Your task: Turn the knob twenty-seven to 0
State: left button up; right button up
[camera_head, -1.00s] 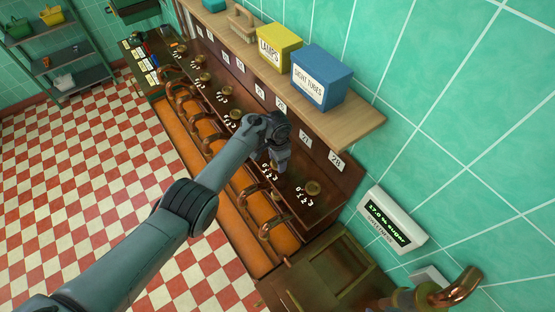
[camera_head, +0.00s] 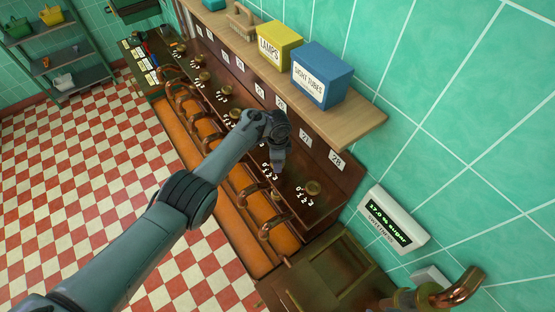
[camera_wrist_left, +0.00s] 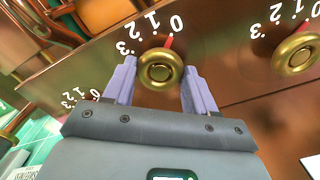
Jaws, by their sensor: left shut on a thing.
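The knob under the tag 27 (camera_head: 305,139) is a round brass knob (camera_wrist_left: 160,68) in the left wrist view. Its red pointer points at the 0 of its 0-to-3 scale. My left gripper (camera_wrist_left: 160,85) is shut on it, with one pale finger on each side. In the head view my left gripper (camera_head: 278,168) reaches down over the panel and hides most of this knob. My right gripper is not in view.
Knob 28 (camera_head: 313,187) sits beside it, and other knobs run along the panel. Copper pipes (camera_head: 274,225) curve below. A shelf with a blue box (camera_head: 322,75) and yellow box (camera_head: 278,45) overhangs. A wall display (camera_head: 391,222) reads 17.0 % sugar.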

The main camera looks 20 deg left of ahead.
pick_arm(q)
jog(key=o, duration=1.1)
jog(key=shift+c, duration=0.2)
jog(key=shift+r, duration=0.15)
notch_tip(320, 180, up, 7)
jog(key=shift+r+p, duration=0.1)
jog(key=shift+p, duration=0.8)
jog(key=shift+s+r, duration=0.1)
